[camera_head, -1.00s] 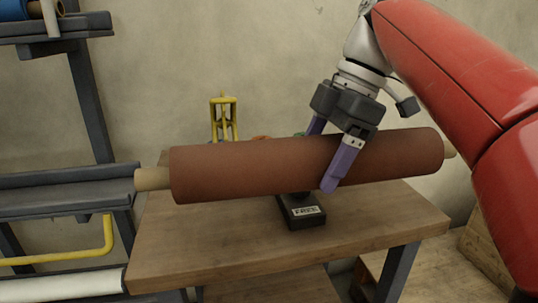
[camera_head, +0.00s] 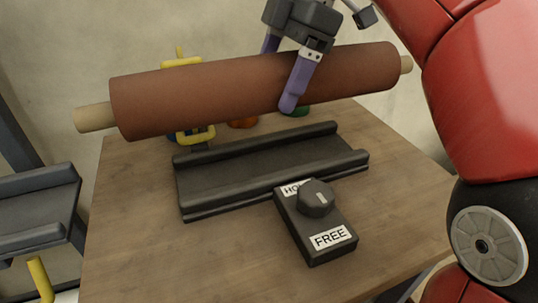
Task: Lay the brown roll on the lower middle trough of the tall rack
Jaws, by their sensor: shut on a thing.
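The brown roll (camera_head: 200,95) is in the air above the wooden table, with its pale core (camera_head: 95,118) sticking out at both ends. My gripper (camera_head: 278,75) is shut around the roll right of its middle, with one purple finger in front and one behind. The roll lies nearly level, its right end a little higher in the picture.
A dark cradle (camera_head: 270,165) stands empty on the wooden table (camera_head: 160,250) below the roll. A black box with a knob (camera_head: 316,198) and labels, one reading FREE, sits in front of it. Yellow, orange and green things show partly behind the roll. A yellow bar (camera_head: 40,280) is at lower left.

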